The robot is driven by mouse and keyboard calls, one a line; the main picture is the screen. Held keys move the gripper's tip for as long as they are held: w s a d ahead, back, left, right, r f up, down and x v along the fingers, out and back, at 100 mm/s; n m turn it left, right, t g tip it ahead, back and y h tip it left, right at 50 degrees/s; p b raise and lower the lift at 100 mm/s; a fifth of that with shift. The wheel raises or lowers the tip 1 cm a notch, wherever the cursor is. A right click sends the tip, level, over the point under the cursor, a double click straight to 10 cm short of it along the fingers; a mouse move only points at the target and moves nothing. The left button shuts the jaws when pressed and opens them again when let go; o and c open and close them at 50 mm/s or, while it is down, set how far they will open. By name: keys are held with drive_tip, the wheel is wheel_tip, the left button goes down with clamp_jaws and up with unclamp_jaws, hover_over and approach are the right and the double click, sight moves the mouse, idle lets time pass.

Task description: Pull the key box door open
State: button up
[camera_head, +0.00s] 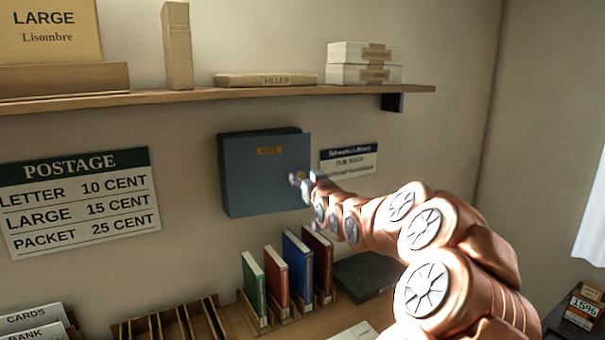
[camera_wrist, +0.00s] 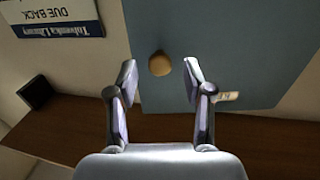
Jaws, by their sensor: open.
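The key box (camera_head: 262,178) is a blue-grey box on the wall below the shelf, with a small brass label (camera_head: 269,150) near the top of its door. The door looks shut or nearly so; I cannot tell whether there is a gap. My gripper (camera_head: 303,184) is at the door's right side in the head view and covers the knob there. In the wrist view, my gripper (camera_wrist: 160,74) is open, with one finger on each side of the round brass knob (camera_wrist: 160,63). The fingers look apart from the knob. The blue door (camera_wrist: 235,50) fills the space behind it.
A wooden shelf (camera_head: 220,94) with boxes runs above the key box. Below stand several upright books (camera_head: 297,264) and a dark flat box (camera_head: 366,276) on the counter. A library notice (camera_head: 349,160) hangs to the right, and a postage sign (camera_head: 80,200) to the left.

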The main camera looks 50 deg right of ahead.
drive_tip(key=shift+x, duration=1)
clamp_jaws()
